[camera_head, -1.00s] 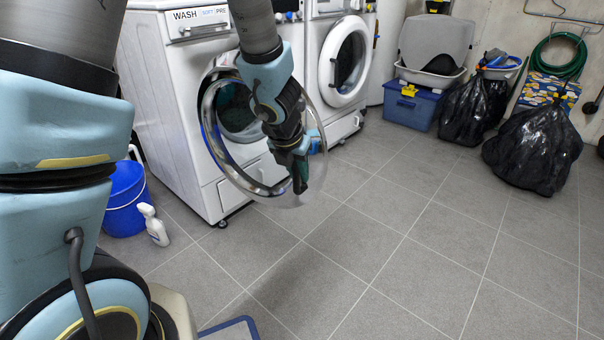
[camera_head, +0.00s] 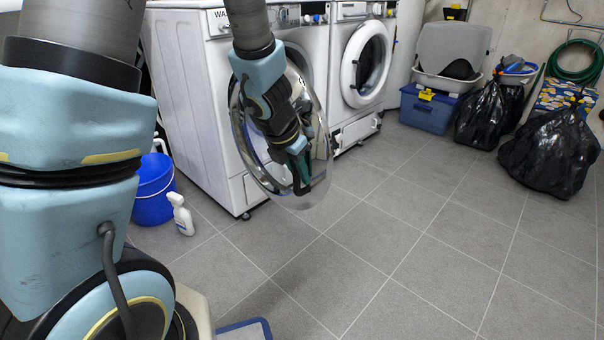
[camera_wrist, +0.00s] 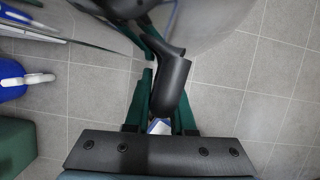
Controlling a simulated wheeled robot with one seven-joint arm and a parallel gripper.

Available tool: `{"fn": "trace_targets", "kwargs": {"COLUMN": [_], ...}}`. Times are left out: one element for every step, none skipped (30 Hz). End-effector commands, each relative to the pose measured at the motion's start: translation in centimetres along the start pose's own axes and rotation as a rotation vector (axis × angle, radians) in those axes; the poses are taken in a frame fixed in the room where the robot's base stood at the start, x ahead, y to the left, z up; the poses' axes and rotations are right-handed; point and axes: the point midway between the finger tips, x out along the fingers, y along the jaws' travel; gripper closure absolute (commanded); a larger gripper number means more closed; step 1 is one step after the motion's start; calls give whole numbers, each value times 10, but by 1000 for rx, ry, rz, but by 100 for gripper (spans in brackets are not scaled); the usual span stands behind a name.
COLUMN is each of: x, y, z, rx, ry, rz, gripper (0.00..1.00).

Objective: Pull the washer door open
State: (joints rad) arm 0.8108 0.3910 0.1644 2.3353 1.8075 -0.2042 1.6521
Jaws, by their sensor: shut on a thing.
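The washer (camera_head: 203,95) is the white front-loading machine at the left of the head view. Its round door, with a shiny ring (camera_head: 240,138) and clear glass, stands ajar, swung out from the front. My gripper (camera_head: 301,178) is at the door's outer right edge, pointing down, and is shut on the door's edge or handle. In the wrist view, the green fingers (camera_wrist: 160,115) close around a dark grey handle-like part (camera_wrist: 174,88), with the glass above it. My arm hides part of the door and of the washer's opening.
A second white machine (camera_head: 347,90) stands to the right. A blue bucket (camera_head: 152,190) and a white spray bottle (camera_head: 181,215) stand on the floor left of the washer. Black bags (camera_head: 548,150) and a blue box (camera_head: 428,112) are farther right.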

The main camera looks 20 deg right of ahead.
Motion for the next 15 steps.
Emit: {"fn": "trace_targets", "kwargs": {"x": [-1,-1,-1,-1,-1,-1,-1,-1,-1,-1,0,0,0,0,0], "y": [4,4,4,4,4,4,4,3,3,3,2,2,2,2,2], "z": [1,1,1,1,1,1,1,1,1,1,1,1,1,1,1], "rx": [-4,-4,-4,-4,-4,-4,-4,-4,-4,-3,-3,-3,-3,-2,-2], "ry": [-3,-3,-3,-3,-3,-3,-3,-3,-2,-2,-2,-2,-2,-2,-1], "rz": [8,8,8,8,8,8,8,7,6,6,5,5,4,4,4], "gripper": [100,100,100,100,100,73,70,66,62,58,55,51,48,48,48]}}
